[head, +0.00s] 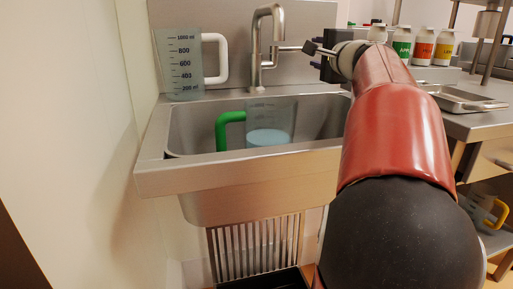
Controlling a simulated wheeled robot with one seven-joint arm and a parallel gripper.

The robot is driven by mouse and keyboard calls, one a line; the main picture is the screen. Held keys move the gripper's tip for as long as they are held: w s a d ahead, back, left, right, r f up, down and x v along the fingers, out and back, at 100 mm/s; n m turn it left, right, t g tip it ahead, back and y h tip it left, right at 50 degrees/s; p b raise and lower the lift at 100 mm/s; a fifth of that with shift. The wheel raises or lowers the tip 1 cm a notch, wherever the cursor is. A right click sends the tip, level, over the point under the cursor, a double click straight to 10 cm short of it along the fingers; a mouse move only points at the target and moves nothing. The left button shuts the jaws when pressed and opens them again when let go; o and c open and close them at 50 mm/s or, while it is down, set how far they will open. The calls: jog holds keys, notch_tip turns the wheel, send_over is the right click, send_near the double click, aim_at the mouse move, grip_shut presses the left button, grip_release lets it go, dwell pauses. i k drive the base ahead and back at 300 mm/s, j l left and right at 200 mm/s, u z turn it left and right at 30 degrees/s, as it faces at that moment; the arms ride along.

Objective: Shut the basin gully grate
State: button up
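A metal grate (255,248) with parallel bars shows under the basin (180,178). It stands steeply raised, its top close below the basin's underside. A dark tray-like opening or box (270,282) shows at its foot, cut off by the picture's lower edge. My gripper (312,56) is high above the basin, right of the tap, near the tap's side lever. It is far from the grate. Its fingers are small and partly hidden by its dark body, so I cannot tell whether they are open or touching the lever.
The tap (265,40) rises behind the basin. A clear jug with a green handle (230,120) stands in the basin, with pale liquid. A white-handled jug (180,65) stands at the back left. A counter with several bottles (402,42) and a metal tray (465,100) is on the right.

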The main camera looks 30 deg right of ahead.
aim_at(242, 278)
jog(key=k+j, duration=0.2)
jog(key=k, duration=0.3)
jog(key=k+j, duration=0.15)
jog(key=k, duration=0.3)
